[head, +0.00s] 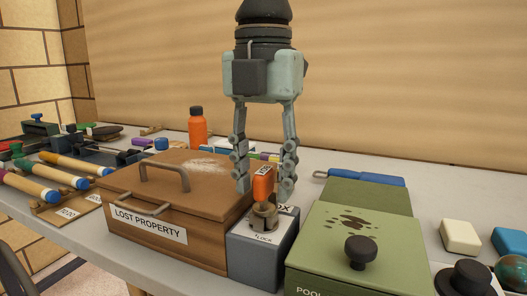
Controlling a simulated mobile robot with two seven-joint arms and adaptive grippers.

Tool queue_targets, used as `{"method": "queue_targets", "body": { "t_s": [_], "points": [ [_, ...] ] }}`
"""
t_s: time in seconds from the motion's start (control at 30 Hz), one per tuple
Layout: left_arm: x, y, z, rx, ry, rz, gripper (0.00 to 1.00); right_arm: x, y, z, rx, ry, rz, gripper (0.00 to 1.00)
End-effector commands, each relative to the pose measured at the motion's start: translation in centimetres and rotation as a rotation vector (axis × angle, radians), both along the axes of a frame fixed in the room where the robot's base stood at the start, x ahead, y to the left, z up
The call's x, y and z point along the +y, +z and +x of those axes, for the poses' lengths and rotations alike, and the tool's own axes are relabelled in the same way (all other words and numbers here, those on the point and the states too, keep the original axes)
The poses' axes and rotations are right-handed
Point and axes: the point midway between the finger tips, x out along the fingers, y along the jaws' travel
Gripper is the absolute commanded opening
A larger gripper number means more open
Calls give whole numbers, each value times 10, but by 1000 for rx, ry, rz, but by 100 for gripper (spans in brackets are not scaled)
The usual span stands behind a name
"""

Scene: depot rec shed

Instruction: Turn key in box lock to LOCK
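A grey lock box (252,262) stands near the table's front edge, with a brass-brown round lock (263,217) on its top. A LOCK mark shows on the top in front of the lock. The key (262,183) has an orange, labelled head that stands upright in the lock. My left gripper (265,186) points down from above, its fingers drawn in on either side of the key's head and apparently shut on it. The fingers hide part of the box label. The key's exact angle is hard to read. My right gripper is not in view.
A wooden lost property box (190,205) stands close on the left, a green box (340,250) with a black knob close on the right. An orange bottle (197,130) stands behind. Blocks lie at right, tubes at left. Bare table shows at the back right.

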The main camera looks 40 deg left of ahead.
Motion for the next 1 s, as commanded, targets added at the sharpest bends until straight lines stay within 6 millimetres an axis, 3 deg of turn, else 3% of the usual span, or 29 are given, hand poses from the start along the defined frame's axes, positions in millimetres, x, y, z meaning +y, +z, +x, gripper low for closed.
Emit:
{"method": "queue_targets", "body": {
  "t_s": [0.3, 0.63, 0.83, 1.0],
  "points": [
    [0, -3, 0, 0, 1, -1, 40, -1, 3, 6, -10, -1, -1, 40],
    [0, -3, 0, 0, 1, 0, 0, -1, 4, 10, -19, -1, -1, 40],
    [0, -3, 0, -1, 16, 1, 0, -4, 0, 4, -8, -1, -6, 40],
    [0, -5, 0, -4, 173, 4, 0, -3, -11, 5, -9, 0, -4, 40]
  ]
}}
